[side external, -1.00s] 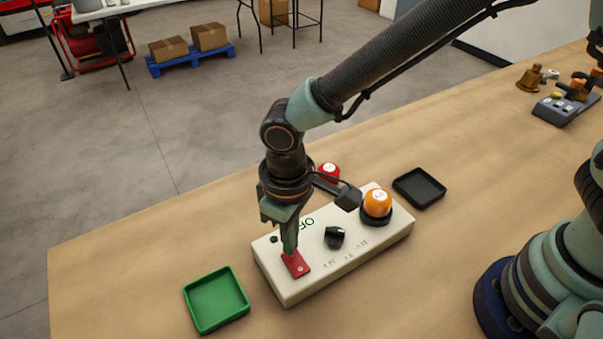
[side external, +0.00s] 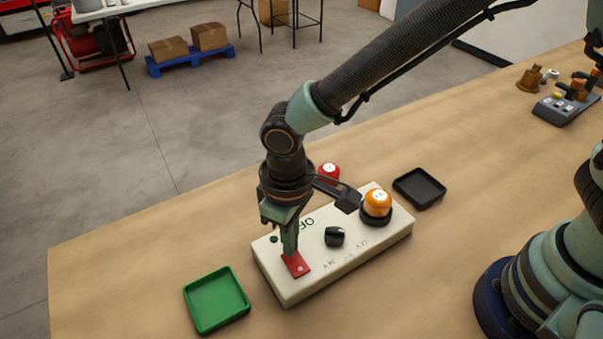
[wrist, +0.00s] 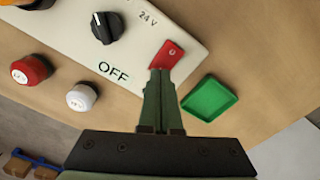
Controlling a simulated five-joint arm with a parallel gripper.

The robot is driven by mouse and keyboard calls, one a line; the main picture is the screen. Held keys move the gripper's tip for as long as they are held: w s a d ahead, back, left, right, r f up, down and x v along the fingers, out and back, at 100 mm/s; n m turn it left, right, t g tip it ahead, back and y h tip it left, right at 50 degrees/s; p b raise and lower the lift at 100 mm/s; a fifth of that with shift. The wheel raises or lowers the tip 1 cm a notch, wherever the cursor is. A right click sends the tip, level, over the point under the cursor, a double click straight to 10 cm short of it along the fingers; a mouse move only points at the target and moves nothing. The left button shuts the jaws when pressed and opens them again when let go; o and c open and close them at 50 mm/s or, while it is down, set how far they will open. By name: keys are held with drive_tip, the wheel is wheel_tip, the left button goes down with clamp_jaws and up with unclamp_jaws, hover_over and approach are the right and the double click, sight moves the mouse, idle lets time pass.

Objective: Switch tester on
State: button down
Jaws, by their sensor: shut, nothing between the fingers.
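The tester is a cream box (side external: 345,265) on the wooden table. A red switch plate (side external: 296,264) lies at its left end; it also shows in the wrist view (wrist: 167,54). A black knob (side external: 334,237) sits mid-box, near printed marks; in the wrist view the knob (wrist: 105,28) has "24 V" beside it. The word "OFF" (wrist: 113,72) is printed on the box. My gripper (side external: 290,254) is shut and empty, pointing down with its tips at the red switch. In the wrist view the tips (wrist: 160,72) overlap the switch's near edge; I cannot tell whether they touch.
An orange-topped piece (side external: 377,203) stands at the box's right end. A green tray (side external: 216,311) lies left of the box, a black tray (side external: 419,201) behind right. A red-topped piece (side external: 329,171) stands behind; a white-topped one (wrist: 82,97) shows in the wrist view.

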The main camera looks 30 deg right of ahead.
drive_tip(key=shift+f, duration=0.75)
idle(0.3)
drive_tip(key=shift+r, duration=3.5)
drive_tip(key=w+d+r+m+t+y, duration=0.1)
drive_tip(key=w+d+r, duration=0.1)
drive_tip(key=d+r, duration=0.35)
drive_tip(key=w+d+r+m+t, duration=0.1)
drive_tip(key=w+d+r+m, duration=0.15)
drive_tip(key=d, duration=0.55)
drive_tip(key=s+d+r+m+t, duration=0.1)
drive_tip(key=s+d+r, duration=0.1)
drive_tip(key=d, duration=0.5)
drive_tip(key=s+d+r+m+t+h, duration=0.1)
drive_tip(key=s+d+r+t, duration=0.1)
drive_tip(key=d, duration=0.6)
drive_tip(key=shift+s+d+r+t, duration=0.2)
drive_tip(key=shift+s+r+t, duration=0.1)
drive_tip(key=shift+s, duration=0.15)
